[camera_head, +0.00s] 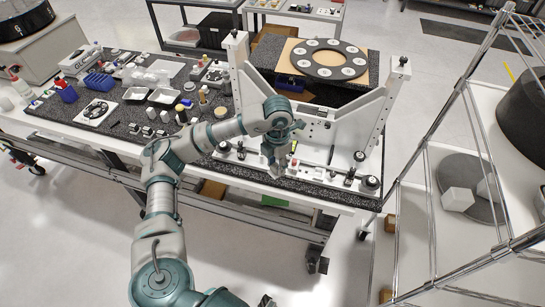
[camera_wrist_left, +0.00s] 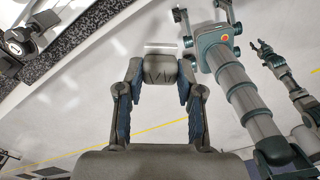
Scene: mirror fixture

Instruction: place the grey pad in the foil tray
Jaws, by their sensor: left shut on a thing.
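My left gripper (camera_head: 277,165) is over the front part of the table, in front of the white upright fixture. In the left wrist view my left gripper (camera_wrist_left: 160,72) is shut on a small grey block, which I take for the grey pad (camera_wrist_left: 160,68). The pad cannot be told apart from the gripper in the head view. Shallow silvery trays stand on the dark tabletop to the left of the gripper; one looks like the foil tray (camera_head: 163,96). My right gripper does not show in the head view; what seems to be it (camera_wrist_left: 263,48) is small in the wrist view.
The white fixture (camera_head: 330,130) with two tall posts stands right of the trays. Blue bins (camera_head: 98,82), bottles and small parts crowd the dark tabletop (camera_head: 75,127) at left. A wire rack (camera_head: 430,200) stands at right. A black ring (camera_head: 328,59) lies behind the fixture.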

